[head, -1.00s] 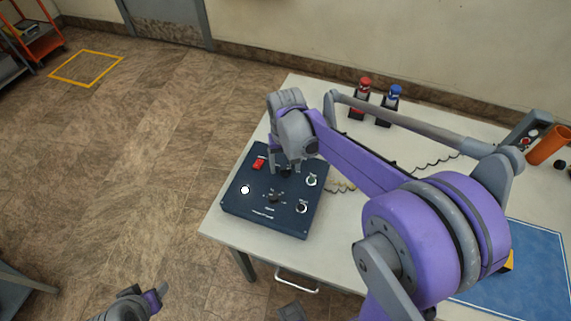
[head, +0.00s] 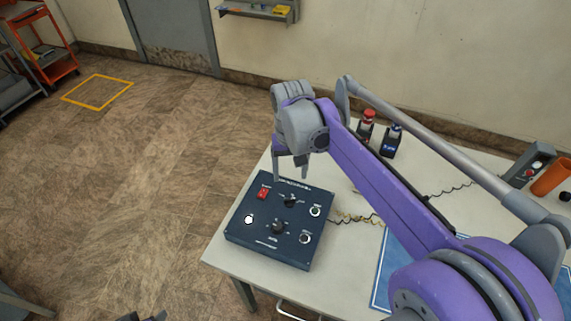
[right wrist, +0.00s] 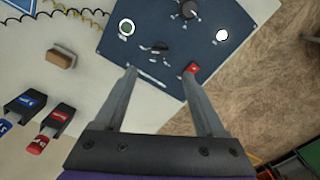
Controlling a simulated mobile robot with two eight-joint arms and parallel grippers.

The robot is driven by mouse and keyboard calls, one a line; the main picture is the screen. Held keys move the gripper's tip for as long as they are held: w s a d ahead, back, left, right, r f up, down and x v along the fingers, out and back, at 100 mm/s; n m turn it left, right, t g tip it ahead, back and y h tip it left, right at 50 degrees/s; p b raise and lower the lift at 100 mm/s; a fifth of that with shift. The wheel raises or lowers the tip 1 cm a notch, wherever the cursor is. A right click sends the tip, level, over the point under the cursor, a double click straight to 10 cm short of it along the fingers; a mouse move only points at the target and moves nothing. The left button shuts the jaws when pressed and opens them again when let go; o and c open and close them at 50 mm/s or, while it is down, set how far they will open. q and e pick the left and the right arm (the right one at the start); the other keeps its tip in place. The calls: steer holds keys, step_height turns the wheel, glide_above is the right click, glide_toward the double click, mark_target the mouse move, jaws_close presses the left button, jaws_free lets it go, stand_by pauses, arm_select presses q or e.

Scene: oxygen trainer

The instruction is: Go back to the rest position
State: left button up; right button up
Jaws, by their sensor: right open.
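My right gripper (head: 291,172) is open and empty above the back edge of a dark blue control panel (head: 240,229) on the table. In the right wrist view its fingers (right wrist: 160,72) are spread, with the panel (right wrist: 205,50) beyond them. The panel has a red switch (head: 263,193), a lit white button (head: 249,219), black knobs and round fittings. The red switch (right wrist: 192,68) appears beside one fingertip in the right wrist view. A small part of my left gripper (head: 147,317) shows at the bottom edge of the head view; its jaws are cut off.
A red-capped bottle (head: 366,125) and a blue-capped bottle (head: 391,140) stand in dark holders at the table's back. A blue mat (head: 385,272) lies at the right, partly behind my arm.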

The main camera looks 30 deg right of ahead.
steer(key=s+a+f+n+t, duration=0.1)
steer(key=s+a+f, duration=0.1)
steer(key=s, duration=0.3)
steer(key=s+a+f+n+t, duration=0.1)
steer(key=s+a+f+t, duration=0.1)
steer(key=s, duration=0.3)
steer(key=s+a+f+n+t+p, duration=0.1)
steer(key=s+a+f+n+t, duration=0.1)
steer(key=s, duration=0.3)
steer(key=shift+s+a+f, duration=0.25)
steer(key=shift+a+f, duration=0.15)
steer(key=shift+f, duration=0.1)
